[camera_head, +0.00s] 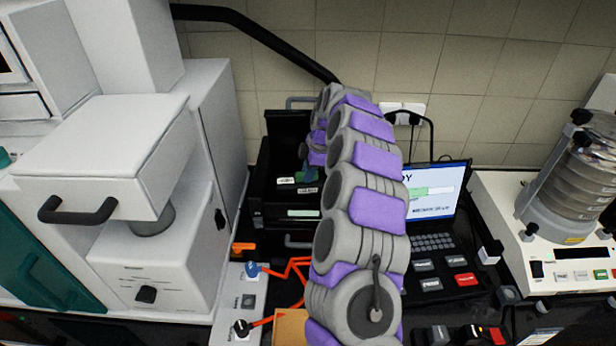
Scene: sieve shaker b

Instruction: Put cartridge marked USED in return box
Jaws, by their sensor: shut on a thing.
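My arm reaches away from me to a black open-topped unit (262,205) left of the laptop. My gripper (310,170) is at the arm's far end, partly hidden by the arm, over the inside of that unit. It is shut on a cartridge, mostly hidden there. Small dark pieces with white and green labels (286,181) show beside and below the fingers. Their print is too small to read, so I cannot tell which is marked USED. A tan box (290,328) shows partly at the bottom, beside my arm; I cannot tell if it is the return box.
A white machine with a black handle (78,211) fills the left. A white power strip (238,305) with orange cables lies in front of the black unit. A laptop (437,195) stands right of my arm. A sieve shaker (568,200) stands far right.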

